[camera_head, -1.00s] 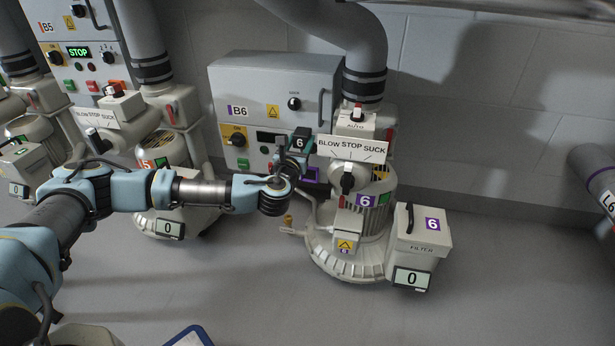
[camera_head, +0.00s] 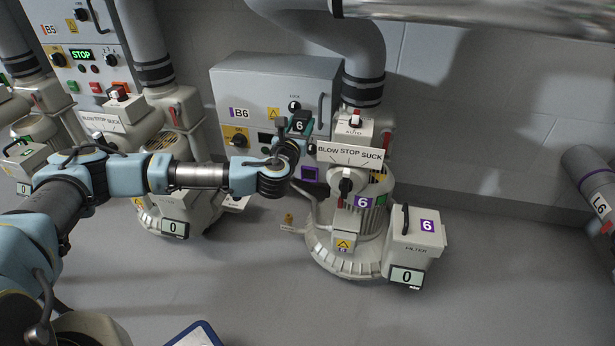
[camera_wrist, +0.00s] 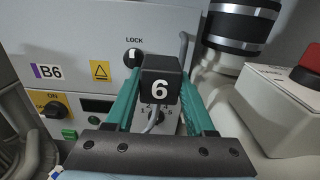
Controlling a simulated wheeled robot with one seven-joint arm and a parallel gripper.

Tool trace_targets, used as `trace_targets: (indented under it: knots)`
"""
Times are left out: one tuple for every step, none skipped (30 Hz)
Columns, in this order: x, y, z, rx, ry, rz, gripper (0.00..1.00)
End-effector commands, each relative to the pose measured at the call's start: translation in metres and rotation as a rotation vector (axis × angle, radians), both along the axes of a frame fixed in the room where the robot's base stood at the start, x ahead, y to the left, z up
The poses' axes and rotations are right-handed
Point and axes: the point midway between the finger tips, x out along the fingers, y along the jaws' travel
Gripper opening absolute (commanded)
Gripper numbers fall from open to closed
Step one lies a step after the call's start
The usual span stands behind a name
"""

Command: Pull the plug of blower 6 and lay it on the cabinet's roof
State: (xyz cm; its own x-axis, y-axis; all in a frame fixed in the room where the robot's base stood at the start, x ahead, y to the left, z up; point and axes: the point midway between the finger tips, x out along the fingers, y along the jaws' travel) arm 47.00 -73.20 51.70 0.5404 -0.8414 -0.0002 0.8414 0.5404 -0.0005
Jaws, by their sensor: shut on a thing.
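The black plug marked 6 (camera_wrist: 161,82) is between the green fingers of my gripper (camera_wrist: 160,95) in the wrist view, with a grey cord hanging below it. My gripper is shut on it. In the head view the plug (camera_head: 299,126) is held up in front of cabinet B6 (camera_head: 262,90), below the roof's height in the picture. The cabinet's roof (camera_head: 275,62) looks bare. Blower 6 (camera_head: 345,235) stands to the right of my gripper (camera_head: 296,135). A purple-framed socket (camera_head: 310,174) shows on the cabinet's lower right, with no plug seen in it.
A grey duct (camera_head: 365,60) rises right of the cabinet. The BLOW STOP SUCK sign (camera_head: 350,154) is close to my gripper on the right. The LOCK knob (camera_wrist: 132,57) and a door handle lie behind the plug. Blower 5 (camera_head: 160,140) stands at left.

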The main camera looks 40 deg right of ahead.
Motion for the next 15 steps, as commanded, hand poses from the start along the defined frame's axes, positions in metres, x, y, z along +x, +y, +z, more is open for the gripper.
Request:
trace_targets:
  knots:
    - [0.0, 0.0, 0.006, -0.001, -0.001, 0.0, 0.0]
    - [0.0, 0.0, 0.008, -0.001, -0.001, 0.0, 0.0]
    - [0.0, 0.0, 0.011, -0.001, -0.001, 0.0, 0.0]
    - [0.0, 0.0, 0.013, 0.0, -0.001, 0.0, 0.0]
    - [0.0, 0.0, 0.015, 0.0, -0.001, 0.0, 0.0]
    - [0.0, 0.0, 0.018, 0.0, -0.001, 0.0, 0.0]
    - [0.0, 0.0, 0.02, 0.0, -0.001, 0.0, 0.0]
    - [0.0, 0.0, 0.021, 0.0, -0.001, 0.0, 0.0]
    - [0.0, 0.0, 0.024, 0.0, -0.001, 0.0, 0.0]
    - [0.0, 0.0, 0.026, 0.0, -0.001, 0.0, 0.0]
    - [0.0, 0.0, 0.028, 0.0, -0.001, 0.0, 0.0]
    - [0.0, 0.0, 0.031, 0.0, -0.001, 0.0, 0.0]
    - [0.0, 0.0, 0.033, 0.0, -0.001, 0.0, 0.0]
    - [0.0, 0.0, 0.035, 0.0, -0.001, 0.0, 0.0]
    - [0.0, 0.0, 0.037, 0.0, -0.001, 0.0, 0.0]
